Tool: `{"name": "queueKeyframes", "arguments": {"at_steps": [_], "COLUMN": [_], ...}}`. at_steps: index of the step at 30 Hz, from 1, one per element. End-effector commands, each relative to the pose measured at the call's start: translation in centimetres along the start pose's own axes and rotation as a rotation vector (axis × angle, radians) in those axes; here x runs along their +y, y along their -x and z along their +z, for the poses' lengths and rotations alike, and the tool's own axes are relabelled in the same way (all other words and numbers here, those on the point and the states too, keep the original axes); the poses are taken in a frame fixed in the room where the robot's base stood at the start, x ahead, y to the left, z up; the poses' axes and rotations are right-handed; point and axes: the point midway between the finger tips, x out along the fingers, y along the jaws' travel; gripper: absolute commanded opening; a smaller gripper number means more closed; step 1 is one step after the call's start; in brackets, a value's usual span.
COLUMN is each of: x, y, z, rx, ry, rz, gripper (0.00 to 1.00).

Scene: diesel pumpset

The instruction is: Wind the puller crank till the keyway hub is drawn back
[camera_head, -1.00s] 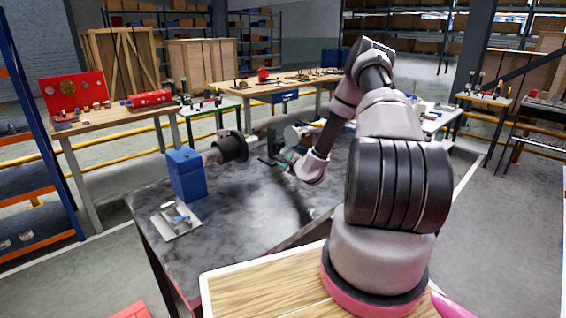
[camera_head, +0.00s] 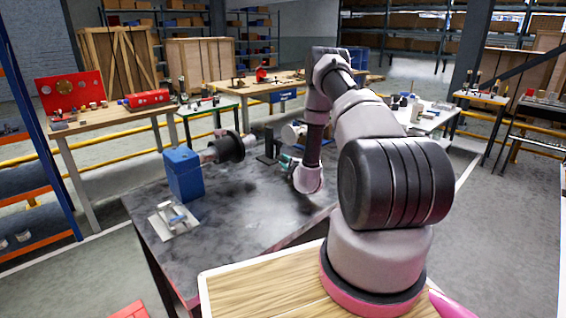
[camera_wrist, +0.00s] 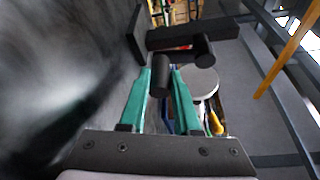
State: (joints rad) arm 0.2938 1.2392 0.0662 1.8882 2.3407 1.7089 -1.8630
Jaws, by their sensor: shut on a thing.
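The blue block (camera_head: 184,174) stands on the dark bench and carries a shaft with a round black hub (camera_head: 230,147), probably the keyway hub. A black upright (camera_head: 270,148), seemingly part of the puller, stands to the hub's right, beside my gripper (camera_head: 286,161). In the wrist view a black bar (camera_wrist: 185,38) and a black plate (camera_wrist: 134,32) belong to this mechanism. Two black cylinders stick out from it. My gripper's teal fingers (camera_wrist: 162,84) are shut on the nearer one, the crank handle (camera_wrist: 162,72). The hub cannot be made out in the wrist view.
A small metal plate with a fitting (camera_head: 174,220) lies on the bench's front left. The dark bench top (camera_head: 240,215) is clear in the middle. A pale round-ended object (camera_wrist: 200,84) shows beyond the fingers. Other work tables stand behind.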

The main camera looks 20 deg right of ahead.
Motion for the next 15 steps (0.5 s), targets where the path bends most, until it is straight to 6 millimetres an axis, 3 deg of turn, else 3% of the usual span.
{"name": "queueKeyframes", "arguments": {"at_steps": [15], "x": [-0.06], "y": [-0.16], "z": [-0.75], "rx": [0.004], "ry": [0.089], "rz": [-0.037], "gripper": [0.00]}}
